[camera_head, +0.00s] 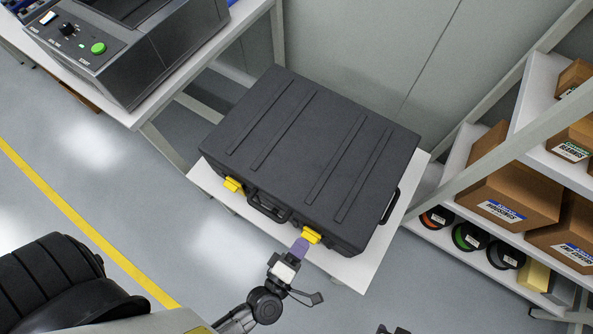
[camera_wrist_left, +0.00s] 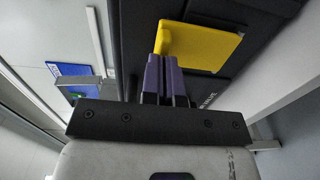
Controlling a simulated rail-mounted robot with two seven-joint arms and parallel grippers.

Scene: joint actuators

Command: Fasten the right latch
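A dark grey case (camera_head: 310,150) lies closed on a white table. Its right yellow latch (camera_head: 312,236) is on the front edge, right of the handle (camera_head: 268,206); it also shows large in the left wrist view (camera_wrist_left: 205,45). The left yellow latch (camera_head: 233,184) sits left of the handle. My left gripper (camera_head: 300,246) is at the right latch, its purple fingers (camera_wrist_left: 160,72) together, with the tips at the latch's edge. I cannot tell whether they touch it. A small dark part at the bottom edge may be my right gripper (camera_head: 393,330), mostly cut off.
A bench with a grey machine (camera_head: 130,45) stands at the upper left. A shelf with cardboard boxes (camera_head: 507,195) and spools (camera_head: 468,237) stands on the right. A wall is behind the case. The floor in front is open.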

